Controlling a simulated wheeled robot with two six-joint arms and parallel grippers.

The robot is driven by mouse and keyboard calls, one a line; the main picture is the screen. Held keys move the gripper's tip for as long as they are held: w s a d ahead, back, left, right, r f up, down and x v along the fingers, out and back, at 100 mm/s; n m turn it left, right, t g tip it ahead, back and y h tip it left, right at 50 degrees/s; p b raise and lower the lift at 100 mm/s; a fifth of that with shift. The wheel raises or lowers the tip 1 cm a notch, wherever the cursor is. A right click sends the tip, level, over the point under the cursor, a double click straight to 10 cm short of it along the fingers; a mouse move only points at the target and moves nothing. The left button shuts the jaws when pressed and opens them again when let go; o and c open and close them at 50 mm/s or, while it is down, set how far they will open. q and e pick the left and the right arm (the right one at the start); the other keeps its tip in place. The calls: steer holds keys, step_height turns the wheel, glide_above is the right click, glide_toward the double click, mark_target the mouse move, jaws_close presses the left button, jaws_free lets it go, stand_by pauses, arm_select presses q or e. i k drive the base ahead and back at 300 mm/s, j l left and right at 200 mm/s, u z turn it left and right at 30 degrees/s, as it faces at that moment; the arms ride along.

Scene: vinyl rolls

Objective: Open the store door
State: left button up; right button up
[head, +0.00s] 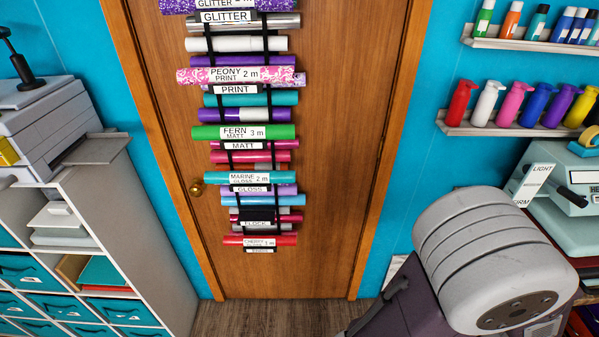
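The brown wooden store door (335,120) stands straight ahead in the head view and looks shut in its wooden frame (389,150). A round brass knob (197,188) is on the door's left side. A black hanging rack on the door holds several vinyl rolls, among them a green fern roll (270,132), a pink-patterned peony roll (281,75) and a blue marine roll (288,176). Neither of my grippers shows in the view, and nothing touches the knob.
A grey shelf unit (160,250) with teal drawers and a machine on top stands left, close to the door frame. Bottle shelves (520,130) and a heat press (560,190) are right. A large pale rounded part fills the lower right. Bare wood floor (260,318) lies before the door.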

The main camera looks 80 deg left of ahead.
mark_target(343, 54)
steer(key=u, duration=3.2)
steer(key=i+j+u, duration=0.15)
steer(key=i+j, duration=0.2)
steer(key=i+j+u, duration=0.1)
steer(key=i+j, duration=0.25)
steer(key=j, duration=0.2)
